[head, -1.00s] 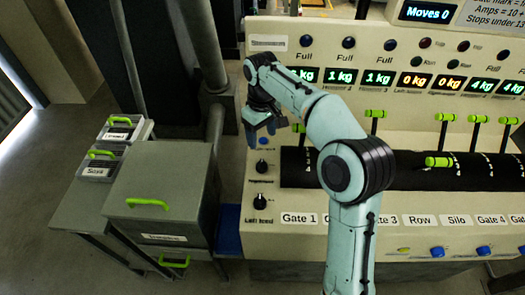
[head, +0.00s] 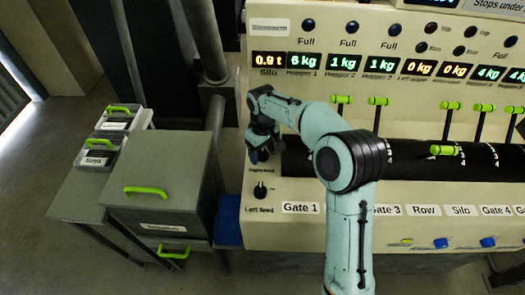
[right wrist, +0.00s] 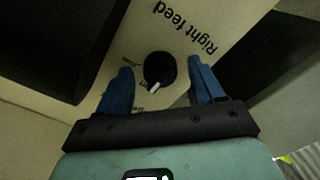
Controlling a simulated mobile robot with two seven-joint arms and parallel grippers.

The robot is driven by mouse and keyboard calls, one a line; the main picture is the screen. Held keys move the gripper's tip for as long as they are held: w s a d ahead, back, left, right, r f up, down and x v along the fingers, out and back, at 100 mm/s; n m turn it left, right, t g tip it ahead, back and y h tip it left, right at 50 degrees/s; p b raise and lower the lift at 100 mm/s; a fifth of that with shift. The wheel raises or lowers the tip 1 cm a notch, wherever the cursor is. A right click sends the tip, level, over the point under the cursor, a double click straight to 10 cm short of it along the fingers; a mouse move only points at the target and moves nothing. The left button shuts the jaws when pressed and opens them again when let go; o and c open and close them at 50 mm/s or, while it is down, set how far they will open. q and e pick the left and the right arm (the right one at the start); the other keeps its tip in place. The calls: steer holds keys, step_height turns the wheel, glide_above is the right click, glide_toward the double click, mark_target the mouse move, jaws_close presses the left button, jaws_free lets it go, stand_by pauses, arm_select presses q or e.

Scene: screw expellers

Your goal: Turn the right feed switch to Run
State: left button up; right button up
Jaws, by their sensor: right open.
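The right feed switch (right wrist: 160,70) is a round black knob with a white pointer mark on the cream panel in the right wrist view. The words "Right feed" appear upside down above it. Its pointer faces down in that view; the small position labels are partly hidden and hard to read. My right gripper (right wrist: 160,82) is open, with one blue finger on either side of the knob; I cannot tell whether they touch it. In the head view my right gripper (head: 262,152) hides this switch. My left gripper is not in view.
The left feed knob (head: 260,190) sits just below my right gripper on the panel. A dark slotted strip with green-handled levers (head: 445,150) runs to the right. A grey cabinet (head: 160,175) and two small bins (head: 97,155) stand at the left.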

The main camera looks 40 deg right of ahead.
steer(key=c, duration=1.1)
steer(key=shift+o, duration=0.2)
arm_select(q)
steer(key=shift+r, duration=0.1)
arm_select(e)
steer(key=shift+m, duration=0.3)
steer(key=m+p, duration=0.1)
steer(key=m, duration=0.4)
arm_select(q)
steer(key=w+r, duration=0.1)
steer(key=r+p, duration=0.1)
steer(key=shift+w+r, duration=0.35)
arm_select(e)
steer(key=m, duration=0.6)
steer(key=shift+m, duration=0.3)
steer(key=o, duration=1.1)
steer(key=shift+c, duration=0.2)
